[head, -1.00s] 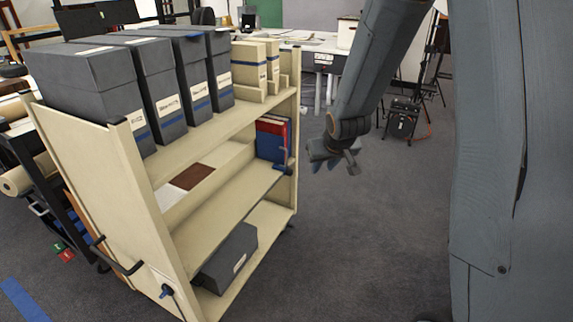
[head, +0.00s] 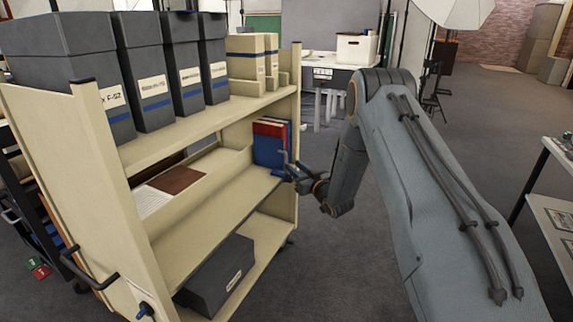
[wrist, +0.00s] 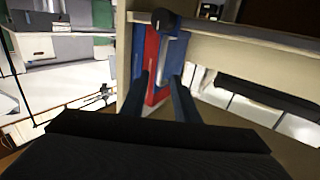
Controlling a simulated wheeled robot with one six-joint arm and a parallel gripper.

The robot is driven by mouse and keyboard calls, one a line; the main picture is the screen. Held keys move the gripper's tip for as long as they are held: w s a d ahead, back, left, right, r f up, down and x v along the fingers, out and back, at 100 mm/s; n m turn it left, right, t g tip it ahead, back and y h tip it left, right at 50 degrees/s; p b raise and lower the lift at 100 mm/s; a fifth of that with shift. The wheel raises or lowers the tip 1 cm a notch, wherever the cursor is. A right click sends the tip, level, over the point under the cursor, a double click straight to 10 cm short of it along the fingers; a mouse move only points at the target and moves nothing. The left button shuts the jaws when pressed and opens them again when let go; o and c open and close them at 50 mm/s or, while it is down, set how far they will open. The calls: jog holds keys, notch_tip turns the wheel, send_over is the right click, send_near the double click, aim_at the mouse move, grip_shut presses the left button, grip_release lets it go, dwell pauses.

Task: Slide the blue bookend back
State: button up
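In the head view my gripper (head: 292,174) is at the shelf's front edge. I cannot tell whether a finger touches the bookend.
Grey archival boxes (head: 145,75) and cream boxes (head: 255,60) line the top shelf just above. Papers and a brown folder (head: 176,180) lie on the middle shelf. A dark box (head: 215,277) sits on the bottom shelf. Floor right of the cart is open.

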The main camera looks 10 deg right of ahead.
jog(key=b+x, duration=0.1)
jog(key=x, duration=0.6)
grip_shut()
